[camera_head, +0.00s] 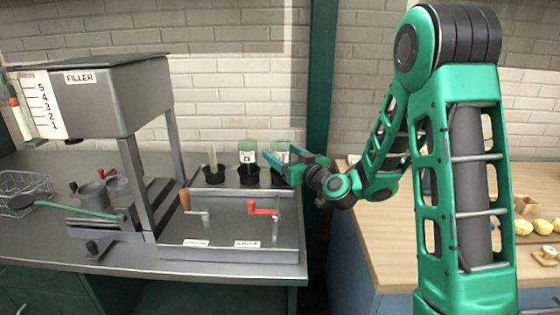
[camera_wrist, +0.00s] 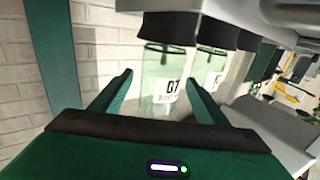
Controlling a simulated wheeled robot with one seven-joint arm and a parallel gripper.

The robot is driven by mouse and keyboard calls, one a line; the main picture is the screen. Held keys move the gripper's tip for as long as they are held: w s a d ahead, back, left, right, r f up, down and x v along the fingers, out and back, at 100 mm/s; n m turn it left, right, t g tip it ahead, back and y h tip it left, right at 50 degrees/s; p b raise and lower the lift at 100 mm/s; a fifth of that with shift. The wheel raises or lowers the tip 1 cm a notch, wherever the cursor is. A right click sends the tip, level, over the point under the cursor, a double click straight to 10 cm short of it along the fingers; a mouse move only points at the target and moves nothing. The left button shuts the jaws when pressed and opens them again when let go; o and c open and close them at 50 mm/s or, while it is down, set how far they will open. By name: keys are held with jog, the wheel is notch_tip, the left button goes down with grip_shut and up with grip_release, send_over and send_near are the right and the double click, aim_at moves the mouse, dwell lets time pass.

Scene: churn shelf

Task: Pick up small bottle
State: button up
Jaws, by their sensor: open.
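Two clear greenish glass bottles with white labels sit in black holders on the steel unit. In the head view they are the left bottle (camera_head: 247,146) and the right bottle (camera_head: 281,146), whose lower part is behind my gripper (camera_head: 282,163). In the wrist view the nearer bottle (camera_wrist: 158,66), labelled "07", shows between the fingertips of my gripper (camera_wrist: 159,76), with its black holder (camera_wrist: 168,28) at the top of the picture. The other bottle (camera_wrist: 205,70) is just beyond. My gripper is open, and I cannot tell whether a finger touches glass.
A third black holder (camera_head: 214,174) with a pale stick stands to the left. Below the holders are a red crank (camera_head: 263,208) and a grey crank (camera_head: 200,214). The filler tank (camera_head: 100,95) rises at left. A wooden counter (camera_head: 385,235) lies right of the green post.

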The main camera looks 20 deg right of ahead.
jog(key=x, duration=0.5)
jog(key=shift+f, duration=0.1)
jog(key=c, duration=1.3)
